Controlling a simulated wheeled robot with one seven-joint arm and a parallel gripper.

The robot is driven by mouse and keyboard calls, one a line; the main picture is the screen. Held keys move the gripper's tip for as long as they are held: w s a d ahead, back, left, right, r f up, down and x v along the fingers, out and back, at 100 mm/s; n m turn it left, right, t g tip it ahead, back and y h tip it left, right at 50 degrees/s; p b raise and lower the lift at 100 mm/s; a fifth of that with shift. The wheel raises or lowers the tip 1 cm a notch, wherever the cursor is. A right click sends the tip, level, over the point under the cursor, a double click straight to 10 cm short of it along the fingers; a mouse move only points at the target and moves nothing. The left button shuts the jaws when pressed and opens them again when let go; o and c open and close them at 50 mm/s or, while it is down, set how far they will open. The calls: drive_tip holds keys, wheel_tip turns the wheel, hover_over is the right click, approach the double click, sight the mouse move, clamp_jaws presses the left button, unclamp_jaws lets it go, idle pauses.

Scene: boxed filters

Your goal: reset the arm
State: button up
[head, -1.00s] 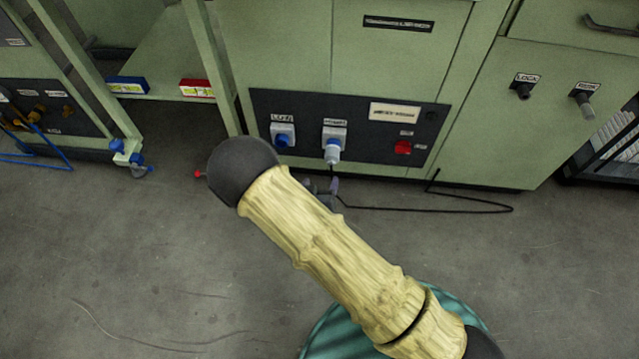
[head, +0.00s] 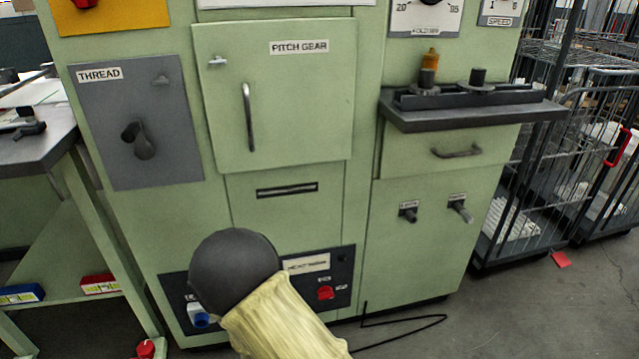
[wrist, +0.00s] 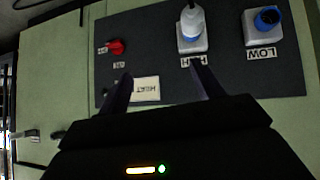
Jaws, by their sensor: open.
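My arm, in a yellowish sleeve with a dark round joint, rises from the bottom of the head view and hides part of the machine's low socket panel. My gripper is hidden behind it there. In the wrist view my gripper (wrist: 158,88) shows two dark fingers spread apart with nothing between them. It faces the dark socket panel (wrist: 155,25), which appears upside down. The panel carries a grey-white plug at the HIGH socket (wrist: 192,30), a blue LOW socket (wrist: 266,20) and a red knob (wrist: 116,47).
The green machine has a PITCH GEAR door (head: 300,110) and a dark ledge (head: 470,112) with fittings. A workbench (head: 40,150) stands left, with a blue box (head: 20,293) and a red box (head: 100,284) on its low shelf. Wire carts (head: 560,150) stand right. A black cable (head: 410,325) lies on the floor.

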drive_tip(key=s+d+r+m+g+p, duration=0.2)
drive_tip(key=d+r+g+p, duration=0.2)
drive_tip(key=d+r, duration=1.15)
drive_tip(key=s+d+r+g+p, duration=0.2)
drive_tip(key=s+d+r+g, duration=0.1)
drive_tip(key=s+d+r, duration=0.7)
drive_tip(key=w+p+v, duration=0.2)
drive_tip(key=p+v, duration=1)
drive_tip(key=w+r+p+v, duration=0.1)
drive_tip(key=w+p+v, duration=0.2)
drive_tip(key=p+v, duration=0.9)
drive_tip(key=w+p+v, duration=0.2)
drive_tip(key=p+v, duration=1)
drive_tip(key=p, duration=0.2)
drive_tip(key=shift+r, duration=0.4)
drive_tip(key=shift+c, duration=0.2)
